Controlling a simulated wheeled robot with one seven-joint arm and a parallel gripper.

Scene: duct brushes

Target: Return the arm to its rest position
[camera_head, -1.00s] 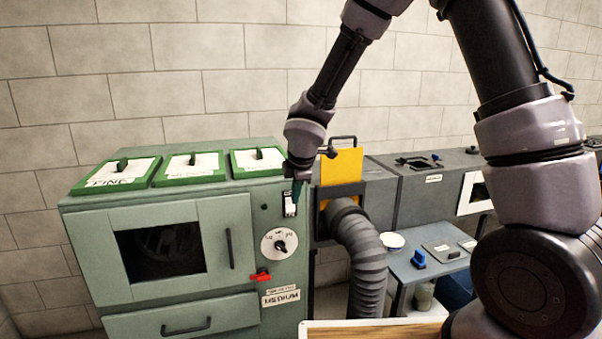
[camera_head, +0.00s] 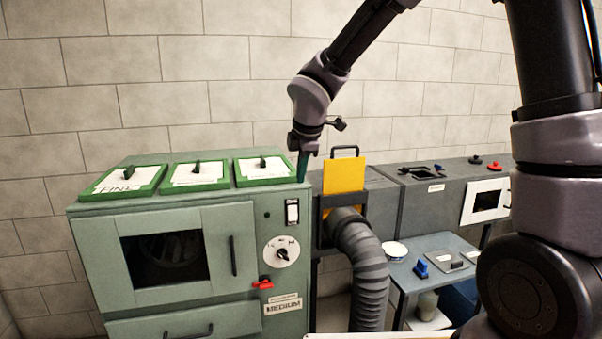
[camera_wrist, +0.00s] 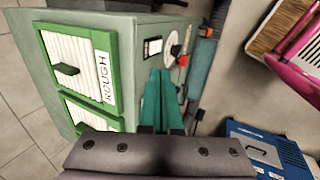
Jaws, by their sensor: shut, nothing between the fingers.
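My arm reaches in from the upper right in the head view. My gripper (camera_head: 303,168) points down, just above the right top edge of the green machine (camera_head: 92,233). Its teal fingers are together and hold nothing. In the wrist view, my gripper (camera_wrist: 162,100) shows its two teal fingers close together, in front of the machine's panel. The rocker switch (camera_head: 292,212) and the round dial (camera_head: 282,251) on the machine's front are clear of the fingers.
A yellow plate (camera_head: 343,176) stands upright above a ribbed duct (camera_head: 361,260), close right of my gripper. Three green-framed lids (camera_head: 265,168) lie on the machine. A small table (camera_head: 405,270) holds a blue brush (camera_head: 421,269). Above the machine is free room.

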